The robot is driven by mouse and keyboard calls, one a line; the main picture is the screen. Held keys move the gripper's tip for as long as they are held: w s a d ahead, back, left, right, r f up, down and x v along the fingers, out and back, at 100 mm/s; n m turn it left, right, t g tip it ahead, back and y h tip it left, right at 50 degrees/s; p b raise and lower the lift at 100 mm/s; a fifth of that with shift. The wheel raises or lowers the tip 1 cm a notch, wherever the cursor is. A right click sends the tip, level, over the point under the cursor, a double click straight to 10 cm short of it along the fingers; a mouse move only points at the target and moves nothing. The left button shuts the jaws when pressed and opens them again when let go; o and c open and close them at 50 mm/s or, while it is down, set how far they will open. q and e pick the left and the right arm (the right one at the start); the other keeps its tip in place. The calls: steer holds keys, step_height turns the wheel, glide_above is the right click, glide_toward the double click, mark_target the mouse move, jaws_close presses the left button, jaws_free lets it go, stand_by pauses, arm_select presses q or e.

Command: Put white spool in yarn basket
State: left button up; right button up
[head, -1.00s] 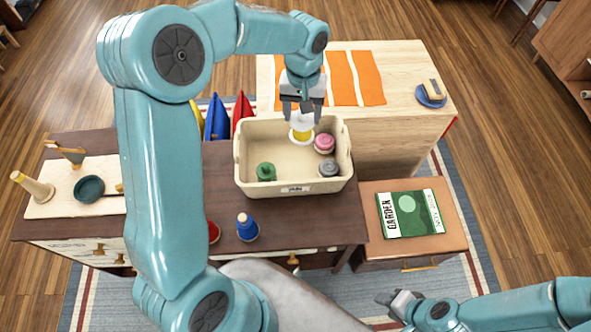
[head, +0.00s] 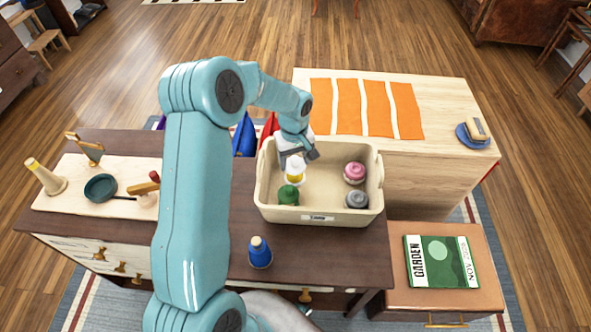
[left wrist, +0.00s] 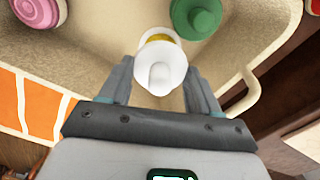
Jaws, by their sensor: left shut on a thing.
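The yarn basket (head: 344,215) is a cream open bin on the dark wooden top. My left gripper (head: 294,160) reaches down into its left part, shut on the white spool (head: 295,164), which has a yellow band. The spool is just behind the green spool (head: 288,194) in the basket. In the left wrist view the white spool (left wrist: 161,62) sits between the two fingers, with the green spool (left wrist: 197,17) close by. Whether the white spool touches the basket floor is unclear. My right gripper is out of view.
A pink spool (head: 354,172) and a grey spool (head: 356,198) sit in the basket's right part. A blue spool (head: 260,253) stands in front of the basket. A garden magazine (head: 441,261) lies at right.

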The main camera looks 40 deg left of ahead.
mark_target(295, 169)
arm_select(q)
step_height(295, 169, down, 5)
steer(key=shift+w+f, duration=0.1)
steer(key=shift+w, duration=0.05)
steer(key=o, duration=1.4)
steer(key=shift+r, duration=0.35)
step_height(295, 169, up, 12)
steer(key=shift+f, duration=0.15)
